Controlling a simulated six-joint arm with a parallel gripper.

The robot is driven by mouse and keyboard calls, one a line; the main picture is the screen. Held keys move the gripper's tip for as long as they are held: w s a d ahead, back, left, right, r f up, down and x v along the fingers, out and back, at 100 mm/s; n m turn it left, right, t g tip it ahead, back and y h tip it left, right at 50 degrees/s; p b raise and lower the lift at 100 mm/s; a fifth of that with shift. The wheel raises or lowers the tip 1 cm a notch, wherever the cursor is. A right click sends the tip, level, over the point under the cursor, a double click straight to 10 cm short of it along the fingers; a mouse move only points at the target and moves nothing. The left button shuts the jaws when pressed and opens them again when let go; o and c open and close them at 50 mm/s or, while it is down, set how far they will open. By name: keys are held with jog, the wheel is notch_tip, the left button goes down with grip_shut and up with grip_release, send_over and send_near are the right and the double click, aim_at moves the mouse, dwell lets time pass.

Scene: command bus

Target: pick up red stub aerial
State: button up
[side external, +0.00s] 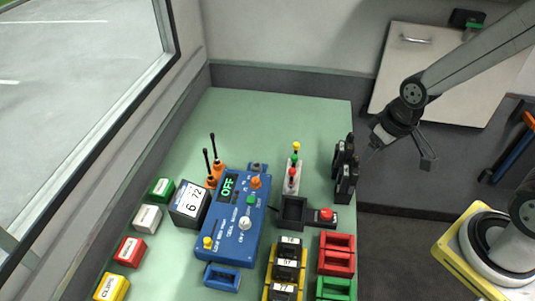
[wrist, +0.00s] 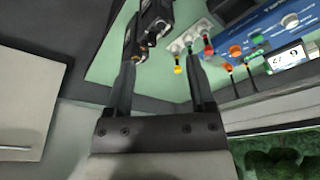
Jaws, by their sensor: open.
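The red stub aerial (side external: 291,172) stands upright at the near end of a pale grey rack (side external: 287,188) on the green table. A green one (side external: 294,160) and a yellow one (side external: 296,146) stand behind it in the same row. The red stub also shows at the upper middle of the wrist view (wrist: 208,48), beyond the right finger.
Black radios (side external: 345,170) stand between my gripper and the rack. A black open box (side external: 292,212) and a red button (side external: 326,214) are in front of the rack. A blue panel (side external: 233,222) and orange-based antennas (side external: 216,170) are left. The table's back is clear.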

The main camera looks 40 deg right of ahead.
jog(key=w+n, duration=0.1)
jog(key=n+g, duration=0.3)
jog(key=n, duration=1.4)
send_over(292, 170)
notch_tip(292, 170, down, 9)
jog(key=shift+w+r, duration=0.1)
jog(key=shift+f, duration=1.35)
jog(key=shift+f, duration=0.1)
jog(key=shift+f, duration=2.45)
grip_shut()
